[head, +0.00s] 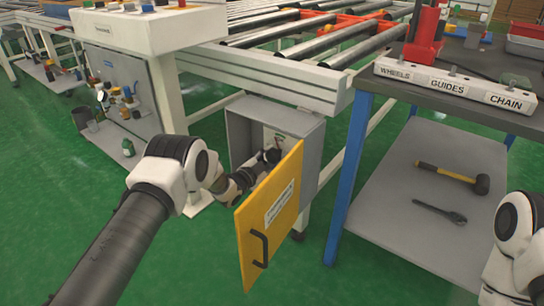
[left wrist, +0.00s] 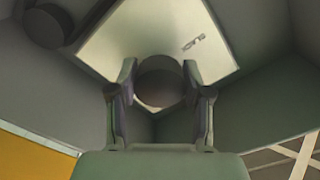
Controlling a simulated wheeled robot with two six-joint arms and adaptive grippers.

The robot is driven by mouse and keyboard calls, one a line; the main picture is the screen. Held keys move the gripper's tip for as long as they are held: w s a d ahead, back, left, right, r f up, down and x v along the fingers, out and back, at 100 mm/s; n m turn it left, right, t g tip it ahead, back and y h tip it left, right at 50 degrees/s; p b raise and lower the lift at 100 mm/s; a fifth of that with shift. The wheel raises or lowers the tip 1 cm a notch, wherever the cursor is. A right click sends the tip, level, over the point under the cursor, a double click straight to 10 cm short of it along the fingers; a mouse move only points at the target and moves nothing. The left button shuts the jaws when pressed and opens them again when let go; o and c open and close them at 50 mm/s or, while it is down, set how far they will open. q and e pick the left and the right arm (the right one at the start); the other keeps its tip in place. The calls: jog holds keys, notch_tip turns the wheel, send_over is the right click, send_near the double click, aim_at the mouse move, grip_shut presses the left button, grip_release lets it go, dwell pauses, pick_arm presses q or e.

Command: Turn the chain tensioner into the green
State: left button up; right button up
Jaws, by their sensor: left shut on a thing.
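The chain tensioner sits in a grey cabinet (head: 238,135) under the roller conveyor, behind an open yellow door (head: 272,215). My left gripper (head: 268,157) reaches into the cabinet. In the left wrist view its two fingers (left wrist: 161,92) stand on either side of a dark round knob (left wrist: 160,75), shut on it. A pale plate (left wrist: 140,35) with a small marking (left wrist: 193,42) lies behind the knob. My right gripper is out of view; only part of my right arm shows at the right edge.
The yellow door with its dark handle (head: 260,248) stands open close to my left arm. A workbench (head: 455,110) labelled WHEELS, GUIDES and CHAIN is on the right; a mallet (head: 455,178) and a wrench (head: 440,212) lie on its lower shelf.

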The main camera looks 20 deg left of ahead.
pick_arm(q)
jog(key=m, duration=0.4)
jog(key=shift+r+p, duration=0.15)
jog(key=shift+p, duration=0.15)
dwell(0.4)
jog(key=o, duration=1.2)
jog(key=shift+c, duration=0.2)
jog(key=v, duration=1.2)
